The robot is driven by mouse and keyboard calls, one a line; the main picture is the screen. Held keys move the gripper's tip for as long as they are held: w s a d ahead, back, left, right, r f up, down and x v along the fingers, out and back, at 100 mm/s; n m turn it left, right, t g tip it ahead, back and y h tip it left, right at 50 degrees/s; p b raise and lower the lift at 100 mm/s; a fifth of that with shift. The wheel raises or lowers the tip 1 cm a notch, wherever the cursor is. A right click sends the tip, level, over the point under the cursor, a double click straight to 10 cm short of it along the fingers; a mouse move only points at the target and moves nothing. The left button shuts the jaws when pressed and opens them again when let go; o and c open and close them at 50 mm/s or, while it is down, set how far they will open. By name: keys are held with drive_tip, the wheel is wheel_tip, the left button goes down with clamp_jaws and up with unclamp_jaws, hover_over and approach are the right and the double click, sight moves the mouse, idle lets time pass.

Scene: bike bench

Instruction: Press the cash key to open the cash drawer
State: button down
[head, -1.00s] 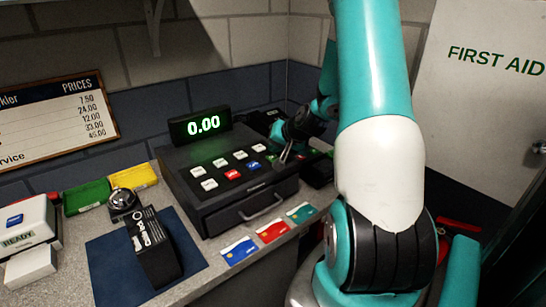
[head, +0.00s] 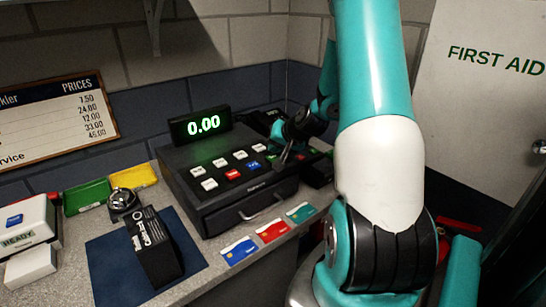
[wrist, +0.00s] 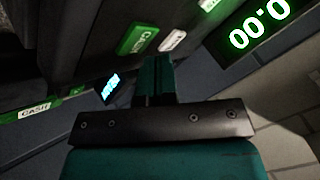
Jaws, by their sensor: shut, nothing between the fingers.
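The black cash register (head: 195,165) stands on the counter with its display (head: 202,124) showing 0.00. Its drawer (head: 255,207) is shut. My gripper (head: 283,160) is shut and empty, pointing down at the right end of the key rows. In the wrist view my gripper's closed fingers (wrist: 155,66) are close to a green key (wrist: 138,34) lettered CASH and a white key (wrist: 172,40). I cannot tell whether the fingertips touch a key. In the head view my gripper partly hides the keys there.
Three cards, blue (head: 239,250), red (head: 272,231) and green (head: 301,213), lie in front of the register. A wall is close behind the register.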

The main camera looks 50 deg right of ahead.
sight(275, 156)
drive_tip(key=shift+f+b, duration=0.35)
drive_tip(key=shift+f, duration=0.2)
idle(0.5)
drive_tip(key=shift+r, duration=0.6)
drive_tip(key=shift+r+p, duration=0.1)
drive_tip(key=shift+p, duration=0.2)
wheel_tip(275, 156, up, 6)
drive_tip(key=p, duration=0.4)
idle(0.4)
